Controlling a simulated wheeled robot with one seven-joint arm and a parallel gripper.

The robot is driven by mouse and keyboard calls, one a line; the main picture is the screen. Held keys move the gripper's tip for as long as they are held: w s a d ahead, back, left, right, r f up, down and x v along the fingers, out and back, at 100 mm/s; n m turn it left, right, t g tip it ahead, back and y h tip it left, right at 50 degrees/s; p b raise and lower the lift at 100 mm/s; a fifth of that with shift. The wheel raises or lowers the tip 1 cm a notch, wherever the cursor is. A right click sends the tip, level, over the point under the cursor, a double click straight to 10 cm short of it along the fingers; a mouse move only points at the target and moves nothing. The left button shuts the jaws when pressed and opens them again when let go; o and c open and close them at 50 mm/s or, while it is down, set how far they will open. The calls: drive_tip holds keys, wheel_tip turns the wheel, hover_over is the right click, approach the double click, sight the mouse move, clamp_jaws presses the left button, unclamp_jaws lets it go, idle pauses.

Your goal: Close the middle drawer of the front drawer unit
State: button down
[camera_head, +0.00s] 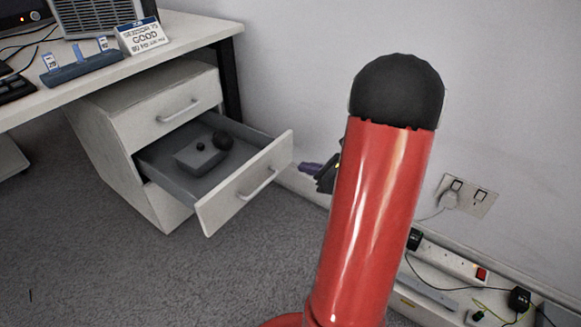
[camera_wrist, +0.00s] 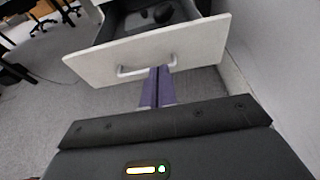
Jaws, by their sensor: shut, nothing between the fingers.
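The drawer unit (camera_head: 95,133) is a white pedestal under the desk. Its middle drawer (camera_head: 247,187) is pulled well out, with a white front, a bar handle and a grey inside holding a grey box and a dark round thing. The top drawer (camera_head: 167,107) is closed. Contact cannot be told. In the head view my gripper (camera_head: 301,168) is partly hidden by my red arm.
The desk (camera_head: 190,35) stands above the unit, with a dark leg (camera_head: 229,80) beside it. A wall is close on the right, with a socket (camera_head: 467,195) and a power strip (camera_head: 450,262) low down. Grey carpet lies clear in front and to the left.

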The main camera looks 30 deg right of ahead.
approach(263, 156)
drive_tip(key=x, duration=0.5)
drive_tip(key=shift+f+b, duration=0.25)
drive_tip(key=shift+b, duration=0.15)
drive_tip(key=shift+w+a, duration=0.2)
drive_tip(key=shift+w, duration=0.45)
